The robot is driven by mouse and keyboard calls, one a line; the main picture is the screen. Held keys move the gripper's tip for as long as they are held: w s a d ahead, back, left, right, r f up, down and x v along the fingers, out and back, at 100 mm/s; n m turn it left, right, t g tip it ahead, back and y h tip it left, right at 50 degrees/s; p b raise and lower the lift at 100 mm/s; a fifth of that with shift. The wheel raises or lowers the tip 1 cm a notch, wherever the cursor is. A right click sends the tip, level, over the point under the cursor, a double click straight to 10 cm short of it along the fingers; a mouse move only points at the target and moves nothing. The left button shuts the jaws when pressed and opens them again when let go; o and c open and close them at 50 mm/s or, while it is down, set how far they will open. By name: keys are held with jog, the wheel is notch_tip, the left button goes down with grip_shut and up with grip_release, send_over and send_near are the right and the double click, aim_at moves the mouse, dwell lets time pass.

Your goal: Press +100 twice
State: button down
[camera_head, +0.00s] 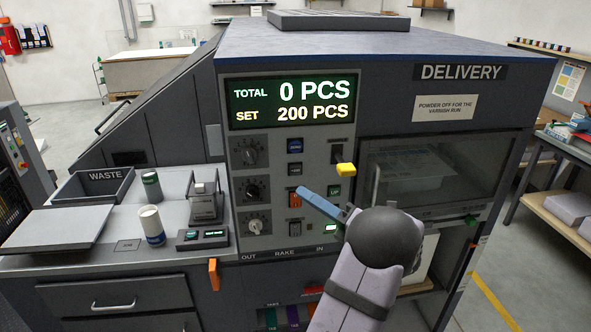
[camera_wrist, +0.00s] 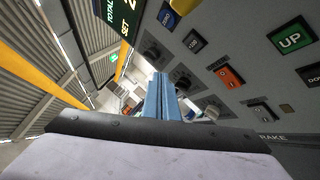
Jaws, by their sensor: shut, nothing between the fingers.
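The control panel (camera_head: 270,184) has a column of buttons: a blue button (camera_head: 295,146), a dark button (camera_head: 295,169), an orange button and a lower dark button (camera_head: 295,228). In the wrist view the blue button (camera_wrist: 170,18), a dark button (camera_wrist: 193,41) and the orange button (camera_wrist: 230,77) show; the small labels are hard to read, so I cannot tell which is +100. The display (camera_head: 291,102) reads TOTAL 0 PCS, SET 200 PCS. My gripper (camera_head: 303,193) is shut and empty. Its blue fingertips (camera_wrist: 160,77) overlap the orange button's area in the head view, seemingly apart from the panel.
A yellow lever (camera_head: 346,169) sticks out right of the buttons. A green UP button (camera_wrist: 291,39) is beside them.

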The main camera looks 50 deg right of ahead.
aim_at(290, 169)
jog(key=shift+w+d, duration=2.65)
jog(key=shift+w+d+f+b, duration=0.1)
jog(key=shift+w+d+b, duration=0.1)
jog(key=shift+b, duration=0.3)
jog(key=shift+w+d+b, duration=0.45)
jog(key=shift+b, duration=0.3)
dwell(0.9)
jog(key=shift+s+a, duration=0.1)
dwell(0.4)
jog(key=shift+s+a+b, duration=0.55)
jog(key=shift+b, duration=0.25)
